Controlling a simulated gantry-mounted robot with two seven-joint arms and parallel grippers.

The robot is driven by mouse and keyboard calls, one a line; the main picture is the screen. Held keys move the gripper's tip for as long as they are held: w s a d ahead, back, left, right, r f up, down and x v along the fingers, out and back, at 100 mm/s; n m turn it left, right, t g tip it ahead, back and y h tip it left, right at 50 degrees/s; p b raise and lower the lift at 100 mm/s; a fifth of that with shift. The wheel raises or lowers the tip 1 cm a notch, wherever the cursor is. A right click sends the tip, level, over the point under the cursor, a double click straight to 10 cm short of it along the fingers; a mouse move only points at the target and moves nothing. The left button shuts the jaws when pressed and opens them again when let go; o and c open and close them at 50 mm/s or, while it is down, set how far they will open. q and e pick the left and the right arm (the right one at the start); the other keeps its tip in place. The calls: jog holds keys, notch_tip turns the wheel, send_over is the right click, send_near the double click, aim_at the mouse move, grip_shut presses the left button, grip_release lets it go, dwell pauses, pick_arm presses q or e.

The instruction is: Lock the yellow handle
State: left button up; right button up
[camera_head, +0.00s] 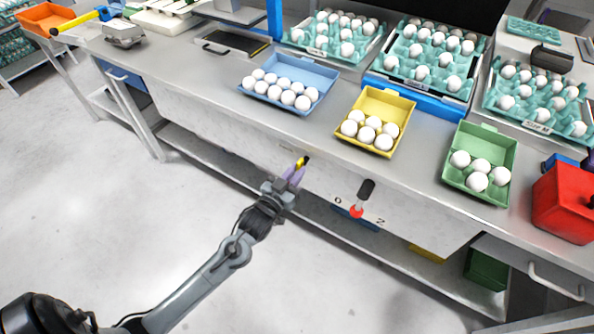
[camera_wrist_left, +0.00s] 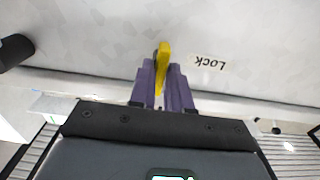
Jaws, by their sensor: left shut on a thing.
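The yellow handle (camera_head: 301,162) is on the front panel of the workbench, below the blue carton. My left gripper (camera_head: 294,176) is at the panel with its purple fingers closed around the handle. In the left wrist view the yellow handle (camera_wrist_left: 164,62) stands up between the two purple fingers (camera_wrist_left: 163,85). A label reading "LOCK" (camera_wrist_left: 209,62) shows upside down beside the handle there. The handle's lower part is hidden by the fingers. My right gripper is not in view.
Blue (camera_head: 318,78), yellow (camera_head: 409,104) and green (camera_head: 512,150) cartons with eggs stand on the bench above. A red box (camera_head: 562,204) is at far right. The floor at left is clear.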

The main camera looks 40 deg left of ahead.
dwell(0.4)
pick_arm(q)
jog(key=shift+r+m+p, duration=0.15)
jog(key=shift+m+p, duration=0.85)
jog(key=shift+m, duration=0.1)
jog(key=shift+m+p, duration=0.55)
jog(key=shift+m, duration=0.25)
jog(key=shift+f+m, duration=0.2)
jog(key=shift+m, duration=0.4)
jog(key=shift+p, duration=0.3)
